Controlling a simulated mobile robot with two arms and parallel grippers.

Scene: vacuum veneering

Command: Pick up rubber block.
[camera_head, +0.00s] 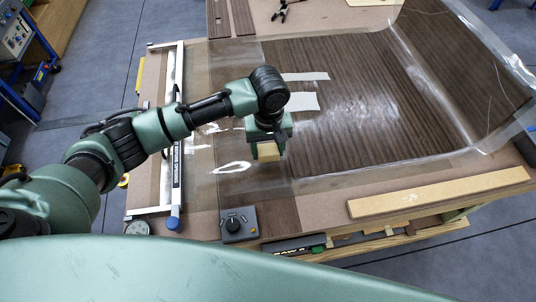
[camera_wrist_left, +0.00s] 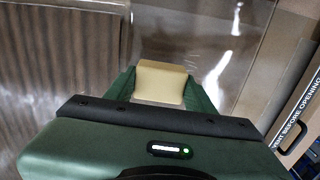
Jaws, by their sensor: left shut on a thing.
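The rubber block (camera_head: 268,152) is a small tan block at the tip of my left gripper (camera_head: 267,148), over the left part of the table. The left wrist view shows the block (camera_wrist_left: 161,82) between the two green fingers of the gripper (camera_wrist_left: 161,92), which is shut on it. Clear film lies below the block. I cannot tell whether the block touches the film or hangs just above it. My right gripper is in neither view.
A dark wood veneer sheet (camera_head: 365,105) under clear film covers much of the table. A grey control box (camera_head: 238,224) with a knob stands at the front edge. A long tan strip (camera_head: 440,192) lies at the front right. A white metal bar (camera_head: 172,120) runs along the left.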

